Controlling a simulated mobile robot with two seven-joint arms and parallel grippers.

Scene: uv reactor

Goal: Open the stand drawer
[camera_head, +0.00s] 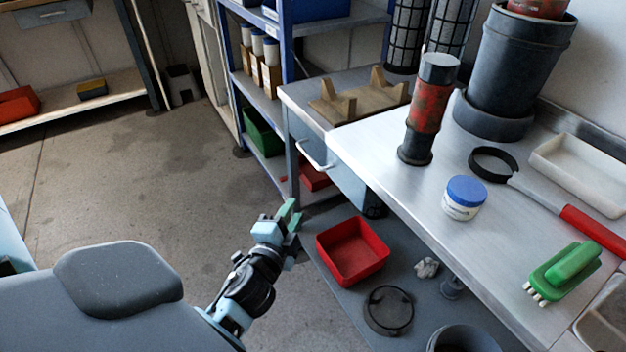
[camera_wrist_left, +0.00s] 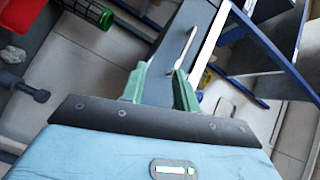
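The stand (camera_head: 300,97) has a metal top beside the workbench. Its drawer (camera_head: 346,186) is a blue-grey front below the top and looks closed. A light bar handle (camera_head: 315,158) sticks out from the drawer. My left gripper (camera_head: 290,211) is low in front of the drawer, apart from the handle. In the left wrist view, the green fingers of my left gripper (camera_wrist_left: 160,74) are spread with nothing between them. The handle (camera_wrist_left: 187,47) shows there beyond the fingertips, nearer the right finger. My right gripper is not in view.
A red bin (camera_head: 352,251) and a dark round lid (camera_head: 388,310) sit on the lower shelf. Blue shelving (camera_head: 285,75) stands behind the stand. The bench holds a red-black cylinder (camera_head: 428,108), a jar (camera_head: 463,198) and a green brush (camera_head: 565,270). The floor (camera_head: 150,180) at left is clear.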

